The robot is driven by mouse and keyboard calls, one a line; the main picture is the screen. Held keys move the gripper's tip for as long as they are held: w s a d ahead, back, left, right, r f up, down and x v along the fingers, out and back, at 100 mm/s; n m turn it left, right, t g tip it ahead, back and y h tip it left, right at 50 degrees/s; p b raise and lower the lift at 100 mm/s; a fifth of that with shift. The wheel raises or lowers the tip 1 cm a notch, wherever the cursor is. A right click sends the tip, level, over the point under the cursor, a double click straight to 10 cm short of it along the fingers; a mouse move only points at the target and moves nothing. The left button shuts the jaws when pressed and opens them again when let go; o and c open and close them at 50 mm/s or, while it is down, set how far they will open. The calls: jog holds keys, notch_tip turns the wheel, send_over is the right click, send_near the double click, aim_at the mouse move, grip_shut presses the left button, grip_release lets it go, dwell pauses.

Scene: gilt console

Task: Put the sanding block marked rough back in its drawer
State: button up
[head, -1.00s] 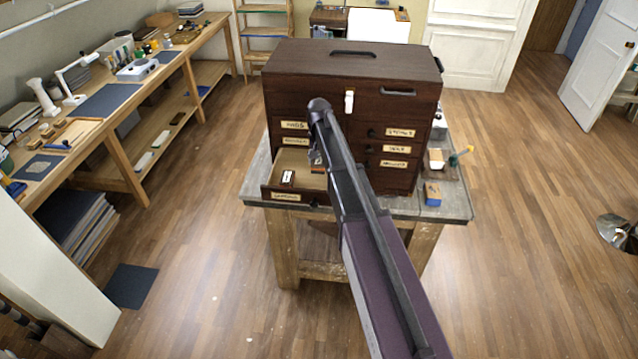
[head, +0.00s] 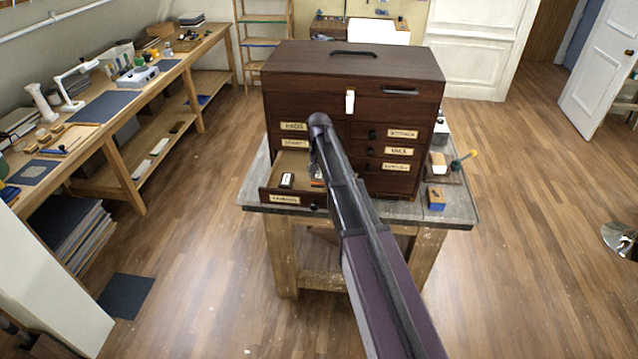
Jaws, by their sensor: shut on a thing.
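A dark wooden tool chest (head: 352,63) stands on the worktable, and its lower left drawer (head: 285,198) is pulled open. My gripper (head: 317,173) points down over the right part of the open drawer. It is shut on a small reddish block (head: 317,182), of which only a sliver shows. My arm hides most of the gripper and of the held block. I cannot read a mark on either block, nor tell whether the held one touches the drawer floor.
Closed labelled drawers (head: 397,151) fill the chest's right side. On the worktable (head: 457,212), right of the chest, are a blue and orange block (head: 436,199) and a green and yellow handled tool (head: 463,159). A long workbench (head: 120,128) runs along the left wall.

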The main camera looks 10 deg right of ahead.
aim_at(319, 182)
jog(key=shift+f+b, duration=1.9)
jog(key=shift+b, duration=0.05)
jog(key=shift+f, duration=0.15)
jog(key=o, duration=1)
jog(key=shift+r, duration=0.2)
notch_tip(319, 182, up, 12)
jog(key=p, duration=1.2)
